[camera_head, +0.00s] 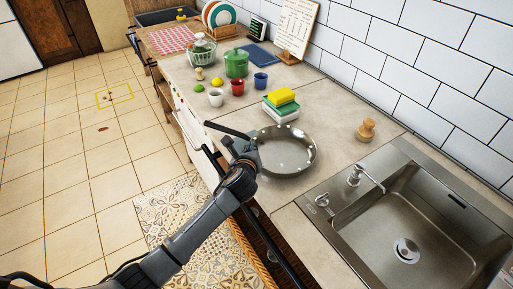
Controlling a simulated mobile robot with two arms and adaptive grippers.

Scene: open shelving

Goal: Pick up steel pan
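The steel pan (289,152) lies flat on the counter, left of the sink. My arm hides part of the counter's front edge. My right gripper is not in view.
A steel sink (417,225) with a tap (357,176) is at the right. Stacked sponges (281,102) sit just behind the pan. Cups (237,87), a green pot (236,63) and a wooden brush (366,130) stand on the counter. A tiled wall runs behind.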

